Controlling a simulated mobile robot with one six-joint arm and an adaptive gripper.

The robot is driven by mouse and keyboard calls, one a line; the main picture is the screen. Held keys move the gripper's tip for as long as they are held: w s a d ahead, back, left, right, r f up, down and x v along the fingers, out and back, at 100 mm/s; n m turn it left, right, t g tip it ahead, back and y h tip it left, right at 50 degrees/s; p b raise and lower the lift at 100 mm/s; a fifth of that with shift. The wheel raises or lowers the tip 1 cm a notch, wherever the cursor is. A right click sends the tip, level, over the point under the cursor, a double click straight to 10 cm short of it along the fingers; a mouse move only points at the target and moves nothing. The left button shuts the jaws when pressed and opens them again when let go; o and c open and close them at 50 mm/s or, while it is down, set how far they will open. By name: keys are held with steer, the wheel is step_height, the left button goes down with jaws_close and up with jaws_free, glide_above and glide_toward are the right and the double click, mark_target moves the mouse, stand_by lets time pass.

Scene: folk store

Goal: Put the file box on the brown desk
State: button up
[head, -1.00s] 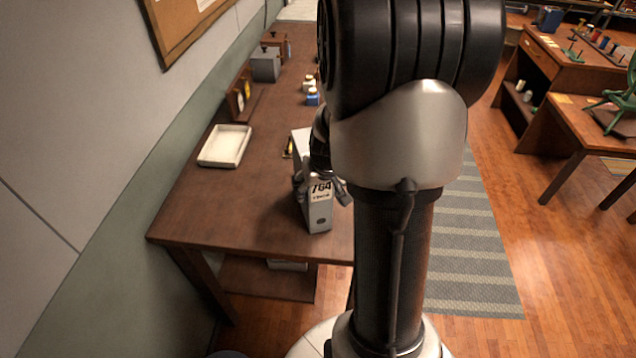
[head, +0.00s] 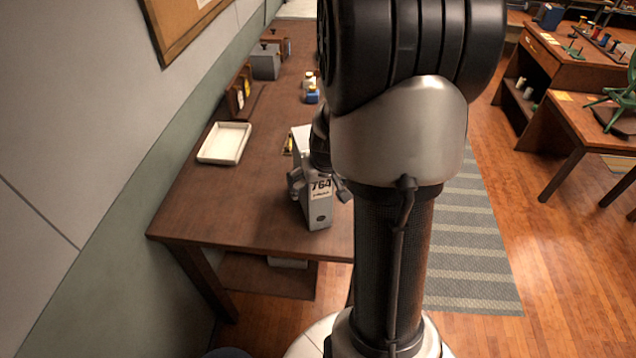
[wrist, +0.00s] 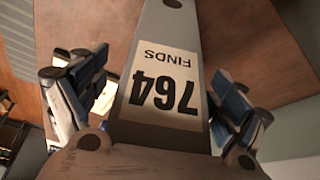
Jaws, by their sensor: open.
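The file box (head: 319,209) is pale grey with a label reading 764. In the head view it stands upright on the brown desk (head: 215,215), near the desk's front edge. In the wrist view the box (wrist: 170,40) fills the middle, its label upside down. My gripper (head: 321,188) is at the box's upper part. Its fingers (wrist: 160,95) stand open on either side of the box, with a visible gap on the left; on the right I cannot tell whether a finger touches it. My arm hides the desk's right part.
A white tray (head: 224,143) lies on the desk to the left of the box. Small bottles (head: 312,94) and a grey box (head: 265,66) stand farther back. The wall borders the desk on the left. Another desk (head: 590,130) stands at the right, beyond a striped rug (head: 470,240).

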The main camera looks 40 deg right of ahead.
steer(key=p+v, duration=0.4)
steer(key=v, duration=0.8)
steer(key=s+a+r+n+t+y, duration=0.1)
steer(key=a+r+n, duration=0.1)
steer(key=a+r, duration=0.35)
steer(key=a+r+n, duration=0.1)
steer(key=a+r, duration=0.2)
steer(key=a, duration=0.6)
steer(key=s+a+n+y+b, duration=0.1)
steer(key=s+a+n, duration=0.1)
steer(key=s+a, duration=0.6)
steer(key=s, duration=0.3)
steer(key=shift+a+r, duration=0.4)
steer(key=shift+s, duration=0.1)
steer(key=shift+c, duration=0.2)
